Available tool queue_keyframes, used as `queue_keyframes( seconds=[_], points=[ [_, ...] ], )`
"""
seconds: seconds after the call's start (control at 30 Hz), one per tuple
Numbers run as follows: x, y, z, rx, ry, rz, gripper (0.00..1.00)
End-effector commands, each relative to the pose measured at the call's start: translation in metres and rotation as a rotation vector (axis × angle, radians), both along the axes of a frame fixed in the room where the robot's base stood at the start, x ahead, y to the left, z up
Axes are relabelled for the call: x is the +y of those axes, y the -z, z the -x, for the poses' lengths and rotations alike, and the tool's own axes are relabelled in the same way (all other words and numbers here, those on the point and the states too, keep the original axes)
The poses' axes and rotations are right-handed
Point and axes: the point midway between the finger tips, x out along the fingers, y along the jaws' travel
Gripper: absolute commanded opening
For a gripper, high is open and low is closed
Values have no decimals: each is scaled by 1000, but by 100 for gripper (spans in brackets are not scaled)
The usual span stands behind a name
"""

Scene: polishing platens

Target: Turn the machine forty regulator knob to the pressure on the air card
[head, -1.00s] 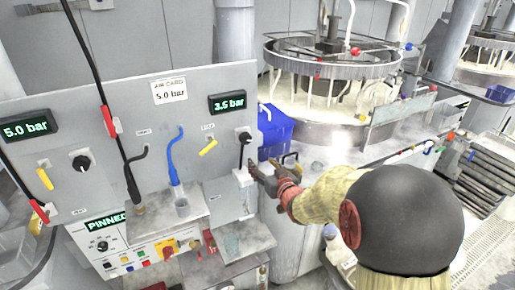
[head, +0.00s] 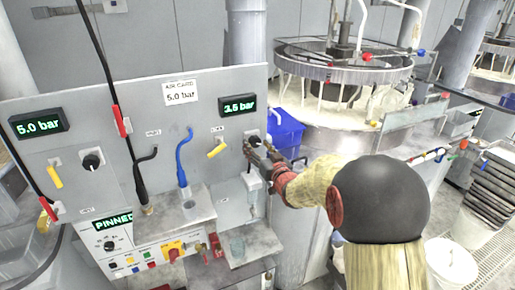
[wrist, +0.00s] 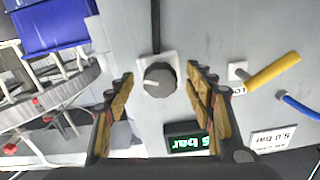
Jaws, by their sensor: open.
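The dark round regulator knob (head: 254,139) sits on the right of the grey panel, below a green display (head: 238,104) that appears to read 3.5 bar. The air card (head: 180,92) on the panel reads 5.0 bar. In the wrist view the knob (wrist: 158,80) has a pale pointer mark and sits on a light plate. My gripper (wrist: 160,73) is open, with one finger on each side of the knob and gaps showing between. In the head view my gripper (head: 252,152) partly covers the knob's lower area.
A yellow lever (head: 217,149) and a blue hose (head: 184,155) are left of the knob. A blue bin (head: 288,128) stands right behind the panel's edge.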

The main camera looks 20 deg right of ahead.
Motion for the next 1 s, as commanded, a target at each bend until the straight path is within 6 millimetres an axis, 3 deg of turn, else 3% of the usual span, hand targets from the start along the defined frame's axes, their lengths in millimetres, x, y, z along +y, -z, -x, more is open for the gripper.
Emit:
queue_keyframes(
  seconds=[0.2,1.0],
  points=[
    [0,0,0,1,0,0,52],
    [0,1,0,1,1,0,9]
  ],
)
